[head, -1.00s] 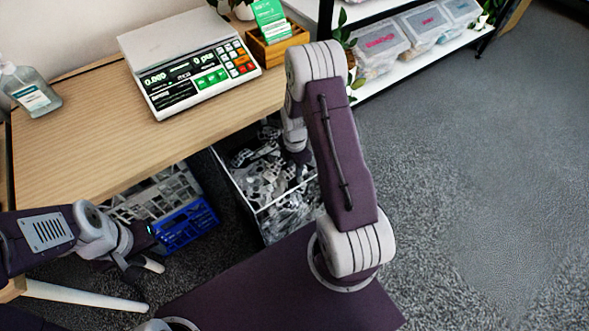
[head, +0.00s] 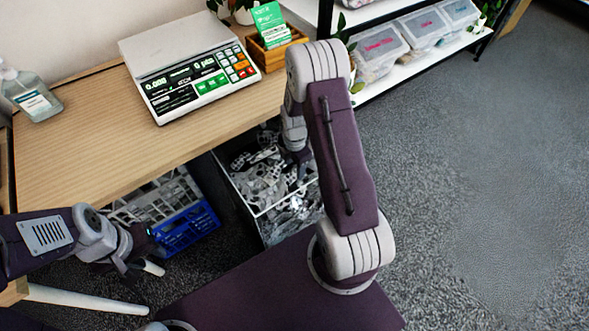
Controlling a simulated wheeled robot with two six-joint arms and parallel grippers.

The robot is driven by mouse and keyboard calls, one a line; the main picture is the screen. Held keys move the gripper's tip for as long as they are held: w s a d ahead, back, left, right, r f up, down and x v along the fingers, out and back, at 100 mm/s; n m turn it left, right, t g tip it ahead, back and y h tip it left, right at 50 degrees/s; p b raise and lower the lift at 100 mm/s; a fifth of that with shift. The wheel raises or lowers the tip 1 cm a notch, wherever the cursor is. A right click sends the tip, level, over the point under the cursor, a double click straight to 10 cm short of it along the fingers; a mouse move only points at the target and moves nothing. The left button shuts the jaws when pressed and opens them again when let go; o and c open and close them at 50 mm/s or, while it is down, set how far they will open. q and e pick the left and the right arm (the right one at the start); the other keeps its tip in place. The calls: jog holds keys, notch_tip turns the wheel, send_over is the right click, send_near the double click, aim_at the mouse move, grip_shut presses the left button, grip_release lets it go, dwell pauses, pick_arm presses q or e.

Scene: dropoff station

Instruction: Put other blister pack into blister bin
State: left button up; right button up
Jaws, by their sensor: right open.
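The blister bin (head: 247,197) is a white-walled bin on the floor under the table edge, filled with a jumble of silvery and white blister packs (head: 262,178). My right gripper (head: 303,168) is over the bin's far right part, partly hidden by my own arm. It is open, and no pack shows between its fingers. My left gripper (head: 138,277) hangs low at the left, near a blue crate and away from the bin; its jaw opening is not clear. No single pack stands apart from the pile.
A wooden table (head: 90,150) holds a counting scale (head: 190,75), a sanitizer bottle (head: 32,97) and a wooden card box (head: 275,48). A blue and white crate (head: 185,228) is left of the bin. Shelves with clear boxes (head: 425,25) stand behind; the right floor is free.

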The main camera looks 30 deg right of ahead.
aim_at(295, 175)
notch_tip(295, 175, up, 9)
jog(key=p, duration=0.2)
jog(key=s+a+r+m+t, duration=0.1)
jog(key=s+a+r+m, duration=0.7)
jog(key=m, duration=1.1)
jog(key=s+a, duration=0.2)
jog(key=s, duration=0.1)
jog(key=shift+s+r, duration=0.2)
jog(key=shift+s, duration=0.2)
